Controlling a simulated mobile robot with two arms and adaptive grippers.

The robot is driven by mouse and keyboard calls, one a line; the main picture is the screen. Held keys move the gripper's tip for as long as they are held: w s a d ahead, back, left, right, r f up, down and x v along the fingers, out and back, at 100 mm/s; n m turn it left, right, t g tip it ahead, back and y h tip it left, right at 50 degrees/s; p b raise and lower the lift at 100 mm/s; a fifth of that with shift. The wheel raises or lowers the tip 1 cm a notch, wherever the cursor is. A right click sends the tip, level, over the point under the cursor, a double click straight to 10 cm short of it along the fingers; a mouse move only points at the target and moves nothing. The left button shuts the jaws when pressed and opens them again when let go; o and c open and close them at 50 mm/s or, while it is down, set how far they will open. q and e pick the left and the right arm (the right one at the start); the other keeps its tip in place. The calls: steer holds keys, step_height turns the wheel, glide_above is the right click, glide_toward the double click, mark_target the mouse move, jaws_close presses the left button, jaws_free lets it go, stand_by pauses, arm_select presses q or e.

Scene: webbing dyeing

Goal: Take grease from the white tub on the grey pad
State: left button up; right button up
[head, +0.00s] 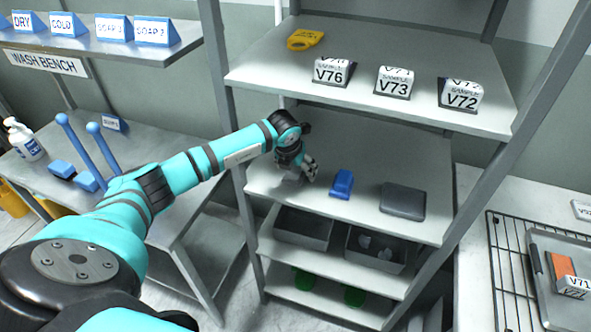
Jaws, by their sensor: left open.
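A dark grey pad (403,201) lies on the right part of the middle shelf, and its top looks bare. I see no white tub on it. My left gripper (303,174) is open, low over the left part of the same shelf. A blue block (342,184) lies between the gripper and the pad, a little apart from the fingers. The fingers are small and dark, and I cannot tell whether anything is between them. My right gripper is out of view.
The upper shelf (280,70) holds a yellow object (305,39) and labelled sample blocks V76 (331,72), V73 (393,82) and V72 (460,95). Grey bins (303,229) stand below. Rack posts flank the shelves. A wire rack (509,262) is at right.

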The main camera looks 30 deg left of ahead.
arm_select(q)
steer(key=shift+c, duration=0.2)
steer(key=c, duration=1.2)
steer(key=shift+c, duration=0.2)
steer(key=shift+r, duration=0.1)
steer(key=shift+r+b, duration=0.4)
steer(key=shift+r, duration=0.05)
step_height(320, 180, up, 2)
steer(key=shift+r+b, duration=0.2)
steer(key=shift+b, duration=0.5)
steer(key=s+d+b, duration=0.4)
steer(key=s+b, duration=0.1)
steer(key=s, duration=1.2)
steer(key=shift+s+b, duration=0.35)
steer(key=shift+d, duration=0.1)
